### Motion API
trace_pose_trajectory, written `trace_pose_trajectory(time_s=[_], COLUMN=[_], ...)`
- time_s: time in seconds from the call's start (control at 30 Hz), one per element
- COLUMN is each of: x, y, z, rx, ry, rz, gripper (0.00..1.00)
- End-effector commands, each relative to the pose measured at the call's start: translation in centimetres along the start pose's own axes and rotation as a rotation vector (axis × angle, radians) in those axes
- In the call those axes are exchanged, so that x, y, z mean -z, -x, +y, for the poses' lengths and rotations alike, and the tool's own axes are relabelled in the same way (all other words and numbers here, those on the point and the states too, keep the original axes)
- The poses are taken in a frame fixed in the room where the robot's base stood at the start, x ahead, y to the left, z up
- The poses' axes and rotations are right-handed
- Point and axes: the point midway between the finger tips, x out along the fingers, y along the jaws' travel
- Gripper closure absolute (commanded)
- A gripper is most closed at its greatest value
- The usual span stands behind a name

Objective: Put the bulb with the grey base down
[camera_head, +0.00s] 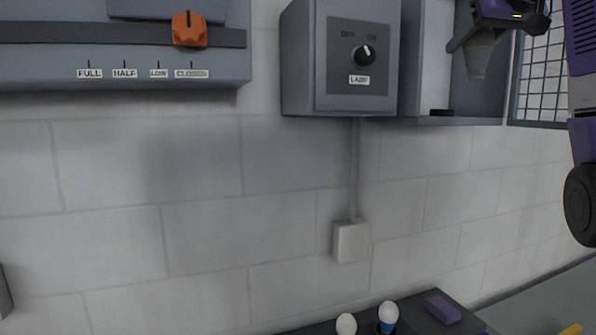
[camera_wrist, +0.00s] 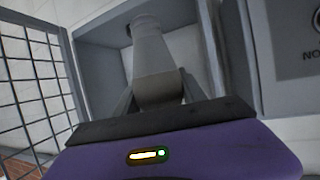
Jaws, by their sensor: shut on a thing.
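My gripper (camera_head: 484,36) is at the upper right in the head view, in front of an open grey cabinet (camera_head: 427,60). It is shut on a grey tapered piece (camera_head: 478,60) that points down, wider at the top and narrower below. In the wrist view, which looks upside down, this piece (camera_wrist: 155,50) runs from between the fingers into the cabinet. I cannot tell whether it is the bulb with the grey base. A white bulb (camera_head: 346,324) stands at the bottom edge of the head view, its base out of sight. Beside it is a bulb with a blue base (camera_head: 388,312).
A grey lamp switch box (camera_head: 340,60) is left of the cabinet. A wire grid (camera_head: 545,75) is on its right. A panel with an orange slider (camera_head: 188,28) is at upper left. A purple block (camera_head: 442,309) lies on the dark surface below.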

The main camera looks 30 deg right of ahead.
Motion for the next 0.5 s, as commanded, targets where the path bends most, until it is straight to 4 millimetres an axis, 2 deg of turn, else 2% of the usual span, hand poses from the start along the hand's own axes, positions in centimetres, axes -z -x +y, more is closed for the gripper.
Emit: trace_pose_trajectory(time_s=[0.5], x=[-17.4], y=[-3.0], z=[-7.1], rx=[0.102], ry=[0.039], rz=[-0.003], gripper=[0.94])
